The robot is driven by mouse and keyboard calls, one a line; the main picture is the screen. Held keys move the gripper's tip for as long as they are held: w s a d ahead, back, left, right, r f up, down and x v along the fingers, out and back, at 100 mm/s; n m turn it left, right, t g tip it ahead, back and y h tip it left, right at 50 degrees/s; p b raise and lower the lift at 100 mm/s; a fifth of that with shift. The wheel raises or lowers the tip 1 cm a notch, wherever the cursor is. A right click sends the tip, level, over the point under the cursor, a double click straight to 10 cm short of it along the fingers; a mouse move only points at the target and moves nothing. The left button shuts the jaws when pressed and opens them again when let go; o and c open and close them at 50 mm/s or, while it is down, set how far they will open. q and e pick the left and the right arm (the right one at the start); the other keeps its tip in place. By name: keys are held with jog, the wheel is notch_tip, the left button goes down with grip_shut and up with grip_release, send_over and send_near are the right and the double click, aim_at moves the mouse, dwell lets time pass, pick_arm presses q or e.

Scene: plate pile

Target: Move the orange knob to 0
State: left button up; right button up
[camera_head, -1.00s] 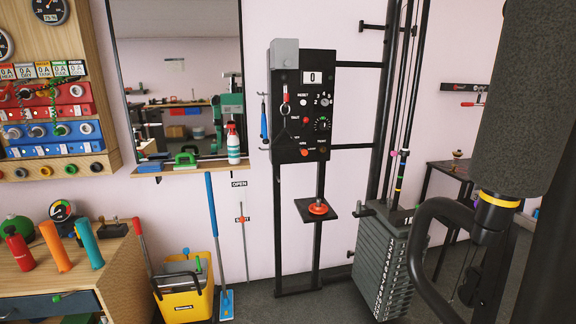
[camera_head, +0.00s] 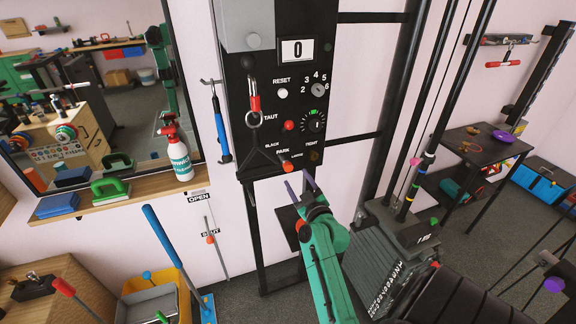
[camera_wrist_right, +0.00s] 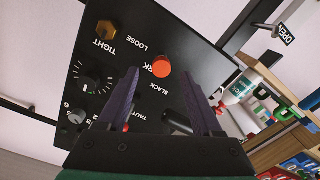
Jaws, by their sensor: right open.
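A black control panel (camera_head: 290,100) hangs on the wall frame, with a counter (camera_head: 298,50) reading 0. An orange-red knob (camera_head: 286,166) sticks out low on it by the PARK label; it also shows in the right wrist view (camera_wrist_right: 162,64). A darker amber knob (camera_head: 314,155) sits by TIGHT, also in the wrist view (camera_wrist_right: 106,30). My right gripper (camera_head: 300,185) is open and empty, just below the panel's bottom edge. In the wrist view its purple fingers (camera_wrist_right: 165,85) stand apart, with the orange-red knob showing between them, apparently beyond the tips. My left gripper is out of view.
A red button (camera_head: 289,126) and a dial (camera_head: 314,121) are higher on the panel. A spray bottle (camera_head: 178,155) stands on the shelf to the left. A weight stack stands to the right.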

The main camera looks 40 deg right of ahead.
aim_at(288, 169)
jog(key=x, duration=0.1)
jog(key=b+x, duration=0.1)
jog(key=x, duration=0.3)
jog(key=shift+w+a+r, duration=0.3)
jog(key=shift+w+a, duration=0.05)
jog(key=shift+w+d+f+b, duration=0.1)
jog(key=shift+w+d+b, duration=0.2)
jog(key=shift+w, duration=0.3)
jog(key=shift+w+d+f+b, duration=0.15)
jog(key=shift+w+d, duration=0.3)
jog(key=shift+w, duration=0.2)
jog(key=shift+s+a+r, duration=0.15)
jog(key=shift+r, duration=0.05)
grip_shut()
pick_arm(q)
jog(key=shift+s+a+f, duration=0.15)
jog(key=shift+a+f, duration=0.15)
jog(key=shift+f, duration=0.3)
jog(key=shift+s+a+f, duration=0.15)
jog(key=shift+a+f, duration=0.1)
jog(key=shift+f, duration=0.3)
